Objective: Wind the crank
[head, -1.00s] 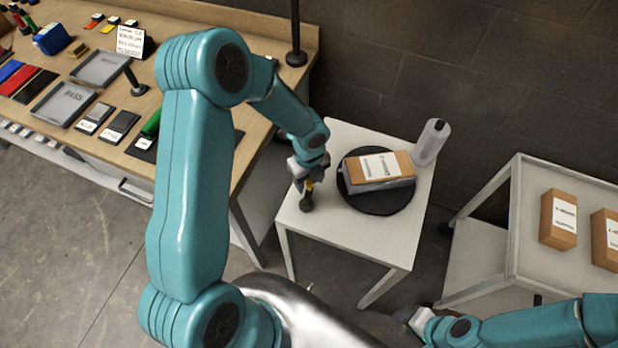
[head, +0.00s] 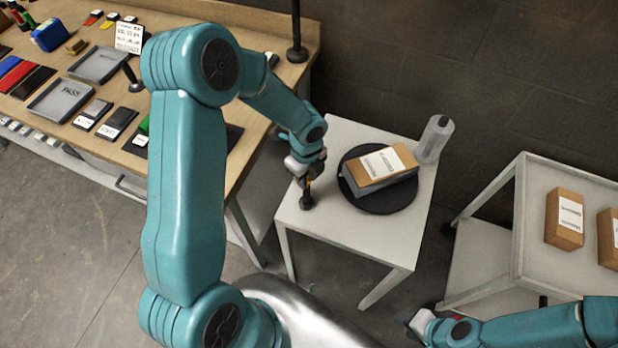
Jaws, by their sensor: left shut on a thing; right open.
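The crank (head: 306,201) is a small dark upright piece near the left edge of a white table (head: 345,233). My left gripper (head: 304,178) comes down over it from above and is shut on its handle; the jaws hide much of the handle. Beside it, a round black turntable (head: 374,204) carries a brown-and-grey box (head: 382,168) with a white label, lying at an angle. My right gripper (head: 421,323) is low at the bottom right, away from the table and partly seen, open.
A white cart (head: 535,262) with brown boxes (head: 565,218) stands at the right. A wooden workbench (head: 185,180) with trays (head: 63,100) is at the left, close to my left arm.

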